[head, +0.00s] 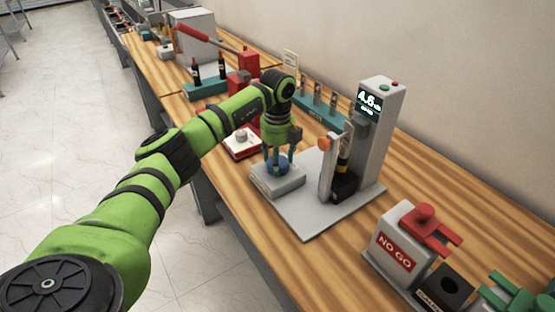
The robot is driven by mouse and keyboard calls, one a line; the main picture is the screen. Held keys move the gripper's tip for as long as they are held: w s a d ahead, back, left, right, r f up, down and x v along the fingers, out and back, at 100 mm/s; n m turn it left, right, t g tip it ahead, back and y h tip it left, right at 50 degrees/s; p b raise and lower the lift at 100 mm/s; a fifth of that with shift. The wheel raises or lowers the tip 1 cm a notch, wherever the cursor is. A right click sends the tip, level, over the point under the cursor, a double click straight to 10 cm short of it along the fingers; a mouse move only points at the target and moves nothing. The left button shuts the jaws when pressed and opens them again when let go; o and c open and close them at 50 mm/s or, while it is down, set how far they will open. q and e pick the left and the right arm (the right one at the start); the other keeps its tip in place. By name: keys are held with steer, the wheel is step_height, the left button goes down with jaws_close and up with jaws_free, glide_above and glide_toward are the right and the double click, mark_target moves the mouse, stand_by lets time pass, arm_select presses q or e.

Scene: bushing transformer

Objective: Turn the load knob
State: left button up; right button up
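The load knob (277,170) is a blue round knob on top of a low grey block, at the front left of a grey test stand (322,207). My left gripper (279,160) points down over the knob, with its fingers at the knob's sides. The fingers hide part of the knob, and I cannot tell whether they press on it. The stand's column (375,140) has a lit display (369,102) that seems to read 4.6. My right gripper is not in view.
An orange-tipped upright (325,165) and a black fixture (344,185) stand right of the knob. A teal rack (325,112) is behind. A red and white box with a dial (241,143) sits left. A NO GO box (397,250) is at front right.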

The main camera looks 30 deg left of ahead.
arm_select(q)
steer(key=m, duration=0.5)
steer(key=shift+b, duration=0.35)
steer(key=m, duration=0.4)
steer(key=shift+m+b, duration=0.3)
steer(key=shift+m, duration=0.1)
steer(key=m, duration=0.4)
steer(key=shift+f, duration=0.1)
steer(key=m+b, duration=0.1)
steer(key=m, duration=0.4)
steer(key=shift+m, duration=0.3)
steer(key=o, duration=1.1)
steer(key=shift+o, duration=0.2)
